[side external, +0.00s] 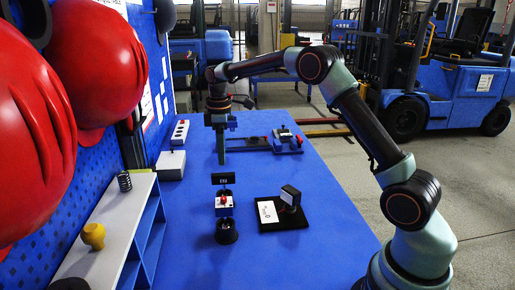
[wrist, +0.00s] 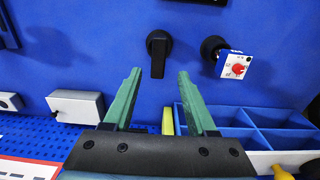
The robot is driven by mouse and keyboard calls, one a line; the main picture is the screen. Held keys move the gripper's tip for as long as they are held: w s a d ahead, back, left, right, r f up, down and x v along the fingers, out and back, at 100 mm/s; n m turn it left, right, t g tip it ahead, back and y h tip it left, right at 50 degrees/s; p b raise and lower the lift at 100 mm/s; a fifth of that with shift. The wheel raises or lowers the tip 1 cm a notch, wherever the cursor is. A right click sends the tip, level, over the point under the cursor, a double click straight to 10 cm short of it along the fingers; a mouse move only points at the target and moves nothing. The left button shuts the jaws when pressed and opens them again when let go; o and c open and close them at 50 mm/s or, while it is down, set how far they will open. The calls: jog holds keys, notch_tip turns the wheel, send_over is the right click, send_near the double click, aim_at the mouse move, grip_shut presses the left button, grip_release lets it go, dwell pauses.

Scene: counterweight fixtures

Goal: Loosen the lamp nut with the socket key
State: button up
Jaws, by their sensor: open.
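My gripper (side external: 221,158) points down over the blue table in the side view. In the wrist view my gripper (wrist: 160,72) has its two green fingers wide apart, with nothing held between them. A black round piece with a bar-like handle (wrist: 158,50) lies just beyond the fingertips; I cannot tell whether it is the socket key. A white box with a red knob (wrist: 235,68) is to its right, beside a black round part. In the side view the white box (side external: 223,207) is above a black round base (side external: 226,232). I cannot single out the lamp nut.
A black board (side external: 283,224) with a white card and tilted block is on the right of the table. A pale shelf (side external: 108,225) with a spring and yellow knob runs along the left. A grey box (side external: 170,166) stands behind it. Red helmets (side external: 97,62) hang at left.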

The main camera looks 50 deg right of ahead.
aim_at(223, 174)
jog(key=shift+w+d+f, duration=0.15)
jog(key=shift+f, duration=4.6)
grip_shut()
